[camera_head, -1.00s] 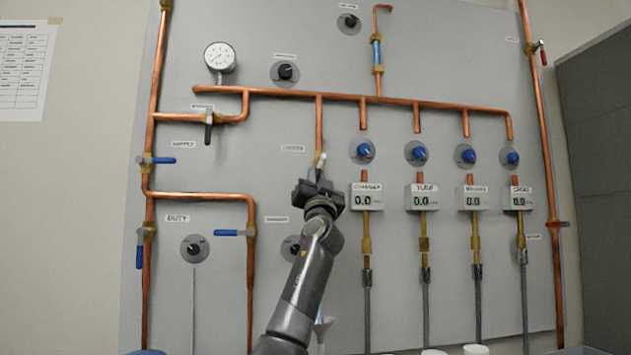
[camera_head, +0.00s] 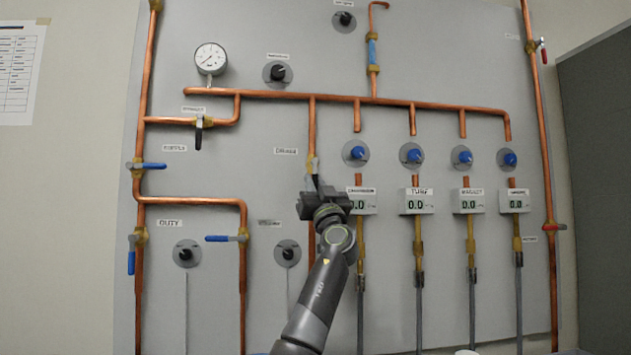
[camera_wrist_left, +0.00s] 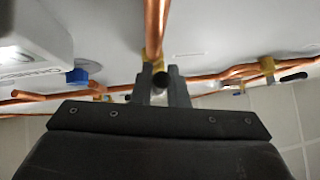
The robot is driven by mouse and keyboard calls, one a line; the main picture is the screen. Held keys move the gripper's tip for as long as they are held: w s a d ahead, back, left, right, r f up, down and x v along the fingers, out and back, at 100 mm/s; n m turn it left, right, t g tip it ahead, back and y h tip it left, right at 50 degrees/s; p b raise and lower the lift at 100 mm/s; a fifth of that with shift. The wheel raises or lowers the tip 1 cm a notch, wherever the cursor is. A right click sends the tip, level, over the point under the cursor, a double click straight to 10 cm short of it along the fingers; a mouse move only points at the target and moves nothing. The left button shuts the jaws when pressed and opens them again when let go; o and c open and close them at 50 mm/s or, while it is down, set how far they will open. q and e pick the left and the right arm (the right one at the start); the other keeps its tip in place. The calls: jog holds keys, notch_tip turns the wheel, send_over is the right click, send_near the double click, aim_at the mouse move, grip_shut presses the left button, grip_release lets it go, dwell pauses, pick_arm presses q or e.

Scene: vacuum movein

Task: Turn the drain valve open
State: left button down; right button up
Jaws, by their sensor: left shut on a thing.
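The drain valve (camera_head: 312,164) is a brass fitting on the vertical copper pipe beside a small label that seems to read DRAIN. In the left wrist view its brass body (camera_wrist_left: 153,55) shows just beyond my fingers. My left gripper (camera_head: 315,184) is at this valve from below, shut on its lever. In the left wrist view the dark round lever end (camera_wrist_left: 162,80) shows between the two fingers. The gripper hides most of the lever, so its exact angle is hard to tell. My right gripper is not in view.
Several blue knobs (camera_head: 357,153) and digital meters stand close to the right of my gripper. A pressure gauge (camera_head: 210,58) and blue-lever valves (camera_head: 153,166) are to the left. A dark knob (camera_head: 288,254) sits below left. Copper pipes cross the grey panel (camera_head: 205,330).

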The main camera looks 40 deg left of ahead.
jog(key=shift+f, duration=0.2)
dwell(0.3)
pick_arm(q)
jog(key=c, duration=1.4)
grip_release()
jog(key=shift+c, duration=0.2)
jog(key=shift+f, duration=0.1)
jog(key=shift+d+f, duration=0.15)
jog(key=shift+d, duration=0.05)
jog(key=b+v, duration=0.4)
jog(key=v, duration=1.3)
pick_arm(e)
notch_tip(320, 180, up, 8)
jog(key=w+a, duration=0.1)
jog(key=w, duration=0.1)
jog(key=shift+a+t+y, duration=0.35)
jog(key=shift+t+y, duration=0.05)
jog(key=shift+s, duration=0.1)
